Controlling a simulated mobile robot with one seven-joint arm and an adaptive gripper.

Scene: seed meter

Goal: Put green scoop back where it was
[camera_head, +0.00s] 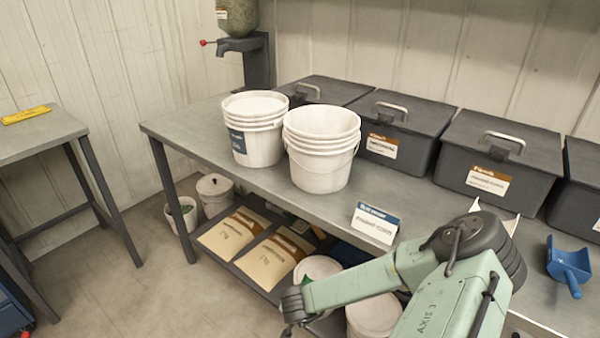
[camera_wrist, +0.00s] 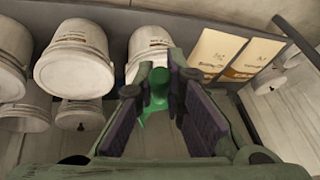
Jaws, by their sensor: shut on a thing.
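The green scoop (camera_wrist: 156,116) shows in the wrist view as a bright green piece between the purple pads of my gripper (camera_wrist: 162,78). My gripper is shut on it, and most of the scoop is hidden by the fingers. In the head view my arm reaches down in front of the bench, and my wrist shows near the lower shelf. A small bit of green (camera_head: 307,281) shows beside it; I cannot tell whether this is the scoop. White buckets (camera_wrist: 74,62) stand just beyond my fingers in the wrist view.
The lower shelf holds paper bags (camera_head: 232,235) and white buckets (camera_head: 318,268). On the bench (camera_head: 200,126) are stacked white buckets (camera_head: 322,150), dark lidded bins (camera_head: 497,160), a sign (camera_head: 375,224) and a blue scoop (camera_head: 569,265).

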